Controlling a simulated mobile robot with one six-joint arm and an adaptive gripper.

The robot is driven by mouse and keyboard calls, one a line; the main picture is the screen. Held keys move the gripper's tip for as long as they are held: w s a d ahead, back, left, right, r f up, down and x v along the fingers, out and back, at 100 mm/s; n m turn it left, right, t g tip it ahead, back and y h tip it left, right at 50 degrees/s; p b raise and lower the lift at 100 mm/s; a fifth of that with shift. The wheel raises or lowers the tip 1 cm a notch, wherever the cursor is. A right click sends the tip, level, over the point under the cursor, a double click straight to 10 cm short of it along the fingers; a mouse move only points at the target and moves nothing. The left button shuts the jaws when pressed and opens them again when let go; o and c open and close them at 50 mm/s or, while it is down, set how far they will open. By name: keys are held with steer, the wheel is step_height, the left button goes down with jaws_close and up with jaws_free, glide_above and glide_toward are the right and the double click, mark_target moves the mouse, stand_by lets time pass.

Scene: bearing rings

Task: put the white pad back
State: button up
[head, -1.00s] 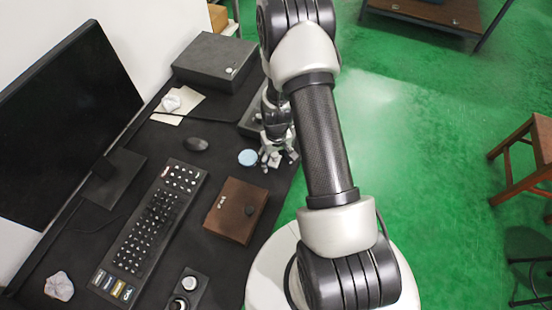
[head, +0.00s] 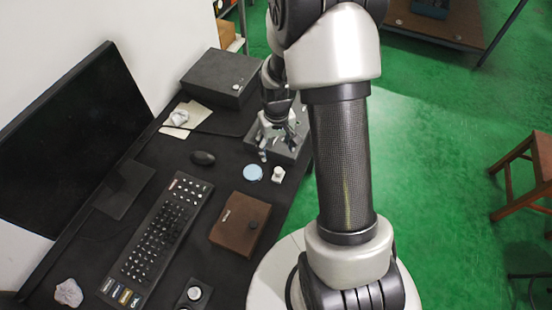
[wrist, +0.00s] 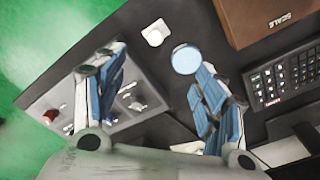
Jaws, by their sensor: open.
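The small white pad (head: 278,174) lies on the black desk near its right edge, just right of a pale blue disc (head: 253,173). In the wrist view the white pad (wrist: 156,33) shows as a squarish piece with a rounded top, apart from the blue disc (wrist: 186,59). My gripper (head: 274,148) is above the desk, a little beyond the pad in the head view. Its fingers (wrist: 158,85) are spread and hold nothing. The pad lies beyond the fingertips and touches neither finger in the wrist view.
A grey panel with knobs (wrist: 125,93) lies under my gripper. A dark box (head: 220,77) is at the back. Bare desk surrounds the pad.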

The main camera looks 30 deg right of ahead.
steer(key=s+a+r+n+t, duration=0.1)
steer(key=s+a+r, duration=0.25)
steer(key=r, duration=0.65)
steer(key=s+a+r+t, duration=0.1)
steer(key=s+a+r, duration=0.25)
steer(key=r, duration=0.65)
steer(key=s+a+r+t, duration=0.1)
steer(key=s+a+r, duration=0.1)
steer(key=s, duration=0.4)
steer(key=s+a+r+t, duration=0.1)
steer(key=s+a+r, duration=0.1)
steer(key=s+r, duration=0.2)
steer(key=shift+s+a+r+n, duration=0.2)
steer(key=shift+s+r+n, duration=0.15)
steer(key=shift+s, duration=0.9)
